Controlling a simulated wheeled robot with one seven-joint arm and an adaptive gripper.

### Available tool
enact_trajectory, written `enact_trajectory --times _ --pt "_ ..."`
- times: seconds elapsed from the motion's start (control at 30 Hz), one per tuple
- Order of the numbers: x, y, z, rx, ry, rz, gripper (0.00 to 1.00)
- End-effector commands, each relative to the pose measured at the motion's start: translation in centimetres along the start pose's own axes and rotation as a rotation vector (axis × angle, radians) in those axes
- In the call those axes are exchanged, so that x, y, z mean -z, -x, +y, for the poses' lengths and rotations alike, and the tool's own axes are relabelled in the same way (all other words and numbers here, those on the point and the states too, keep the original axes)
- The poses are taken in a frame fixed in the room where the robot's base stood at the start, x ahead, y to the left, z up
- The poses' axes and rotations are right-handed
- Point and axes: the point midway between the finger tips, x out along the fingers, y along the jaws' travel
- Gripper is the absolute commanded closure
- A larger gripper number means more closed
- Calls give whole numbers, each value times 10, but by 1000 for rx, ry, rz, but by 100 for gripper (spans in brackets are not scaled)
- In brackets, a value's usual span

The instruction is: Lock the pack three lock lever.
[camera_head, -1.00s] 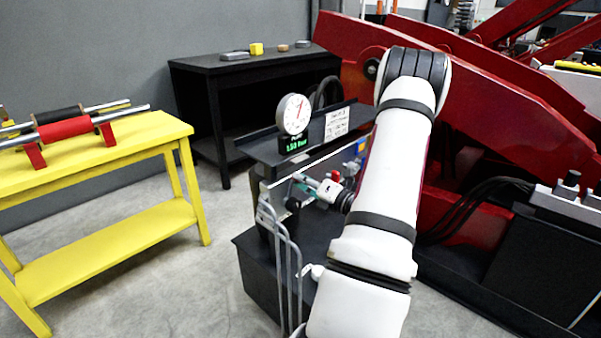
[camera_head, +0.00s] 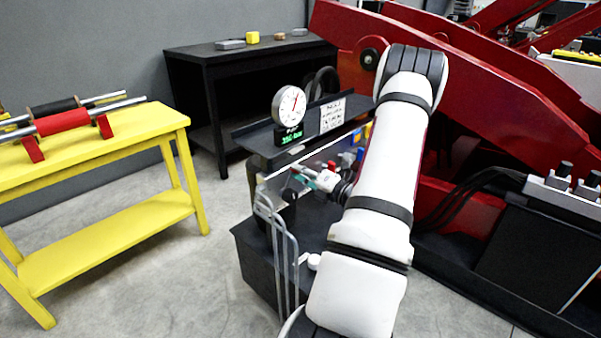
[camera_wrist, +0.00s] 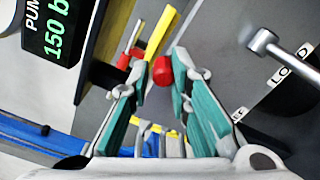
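My gripper (camera_wrist: 160,78) is open in the wrist view, with teal pads on both fingers. A red knob (camera_wrist: 162,70) shows between the fingertips, with small gaps at its sides; I cannot tell how deep it sits. A metal lever with a round end (camera_wrist: 262,40) stands to the right beside a LOAD label (camera_wrist: 293,68). A red-based lever (camera_wrist: 125,61) is left of the fingers. I cannot tell which one is the pack three lock lever. In the head view, my gripper (camera_head: 303,176) is at the panel, and my arm hides part of it.
A dial gauge (camera_head: 289,106) with a green readout stands on a black shelf above the panel. Grey bent rails (camera_head: 283,240) stand in front. A yellow bench (camera_head: 110,140) is at the left, and red machine arms (camera_head: 500,90) at the right. Floor between is clear.

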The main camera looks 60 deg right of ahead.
Motion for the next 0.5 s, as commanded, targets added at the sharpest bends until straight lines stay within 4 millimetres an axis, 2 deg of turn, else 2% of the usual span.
enact_trajectory --times 0.03,0.27,0.37,0.5 --pt "-1 2 -6 15 -1 -4 64" --pt "-1 5 -7 18 -2 -5 64" --pt "-1 15 -8 22 -3 -6 64" --pt "1 41 -8 23 -10 -5 64"
